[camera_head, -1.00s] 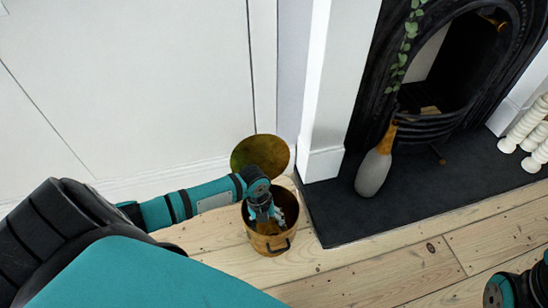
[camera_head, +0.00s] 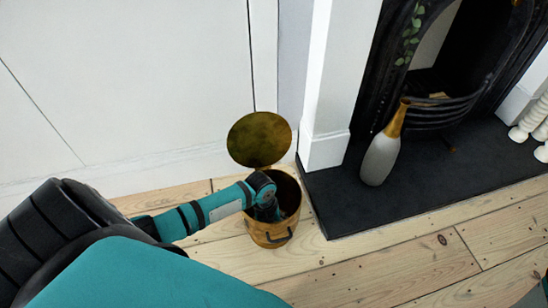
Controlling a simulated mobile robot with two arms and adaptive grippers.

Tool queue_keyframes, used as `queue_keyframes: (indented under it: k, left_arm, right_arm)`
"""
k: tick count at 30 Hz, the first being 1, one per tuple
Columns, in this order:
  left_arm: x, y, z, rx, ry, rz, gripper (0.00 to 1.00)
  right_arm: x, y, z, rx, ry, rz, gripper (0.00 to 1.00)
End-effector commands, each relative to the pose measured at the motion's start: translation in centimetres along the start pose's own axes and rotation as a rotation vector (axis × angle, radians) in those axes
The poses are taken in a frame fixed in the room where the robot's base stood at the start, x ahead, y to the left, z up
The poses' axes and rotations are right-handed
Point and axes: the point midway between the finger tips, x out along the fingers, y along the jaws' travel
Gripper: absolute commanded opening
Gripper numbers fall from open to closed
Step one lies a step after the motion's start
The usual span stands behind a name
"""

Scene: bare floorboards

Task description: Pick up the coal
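A brass bucket (camera_head: 270,232) with its round lid (camera_head: 259,139) raised stands on the floorboards beside the hearth. My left arm comes in from the left, and my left gripper (camera_head: 268,212) is down inside the bucket's mouth. The arm's wrist and the bucket rim hide the fingertips, so their opening does not show. I cannot make out any coal; the bucket's inside is dark and mostly covered by the gripper. My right gripper is out of view; only a sliver of my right arm shows at the lower right edge.
A black fireplace (camera_head: 440,70) with a dark hearth slab (camera_head: 430,190) stands to the right. A grey and gold vase (camera_head: 381,158) and white candlesticks (camera_head: 530,122) stand on the slab. Floorboards in front are clear.

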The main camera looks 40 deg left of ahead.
Motion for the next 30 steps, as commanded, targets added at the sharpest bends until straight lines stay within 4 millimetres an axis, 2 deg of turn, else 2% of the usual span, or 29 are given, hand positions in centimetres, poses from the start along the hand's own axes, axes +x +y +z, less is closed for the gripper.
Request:
queue_keyframes:
  k: [6,7,20,30]
  left_arm:
    - [0.12,-0.06,-0.15,0.001,0.002,-0.002,0.69]
    - [0.12,-0.07,-0.16,0.001,0.002,-0.002,0.66]
    - [0.18,-0.14,-0.24,0.001,0.004,-0.004,0.10]
    - [-0.29,-0.21,-0.29,0.001,0.004,-0.004,0.10]
  right_arm:
    - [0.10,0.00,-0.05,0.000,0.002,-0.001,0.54]
    - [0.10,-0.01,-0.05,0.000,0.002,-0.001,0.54]
    - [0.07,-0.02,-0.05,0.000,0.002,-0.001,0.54]
    - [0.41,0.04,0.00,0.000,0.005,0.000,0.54]
